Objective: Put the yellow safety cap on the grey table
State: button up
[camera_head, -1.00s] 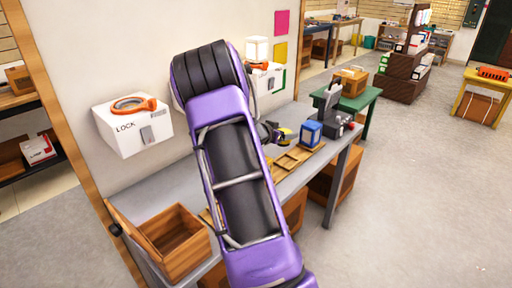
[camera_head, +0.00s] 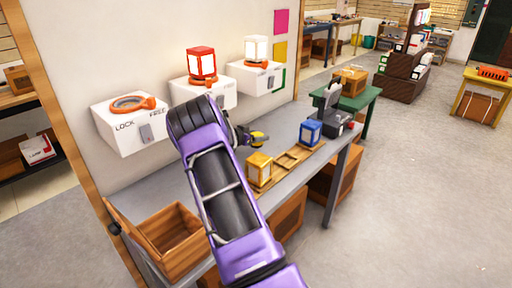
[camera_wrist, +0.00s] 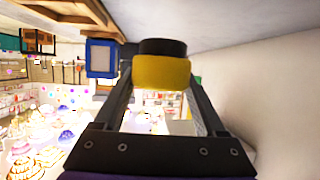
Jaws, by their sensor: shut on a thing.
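The yellow safety cap (camera_head: 258,134) is a small yellow piece with a black part. My gripper (camera_head: 251,138) is shut on it near the back of the grey table (camera_head: 165,188), which runs along the wall. In the wrist view the cap (camera_wrist: 162,73) sits between the fingertips of my gripper (camera_wrist: 160,80), its black part pointing away from the palm. The cap looks raised off the table; the exact gap cannot be told. My arm hides part of the tabletop.
A wooden tray (camera_head: 287,161) on the table carries a yellow lantern (camera_head: 259,169) and a blue lantern (camera_head: 311,132). An open wooden box (camera_head: 170,240) stands at the left end. White wall boxes (camera_head: 130,125) hold a red lantern (camera_head: 201,65) and a white lantern (camera_head: 256,49).

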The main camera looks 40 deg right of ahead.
aim_at(255, 145)
jog(key=shift+w+f+b, duration=0.2)
jog(key=shift+f+b, duration=0.25)
jog(key=shift+f, duration=1.85)
jog(key=shift+f, duration=0.1)
jog(key=o, duration=1.3)
jog(key=shift+a+r, duration=0.25)
jog(key=shift+a, duration=0.05)
jog(key=p+v, duration=0.1)
jog(key=v, duration=1)
jog(key=shift+s+a, duration=0.1)
jog(key=shift+a, duration=0.05)
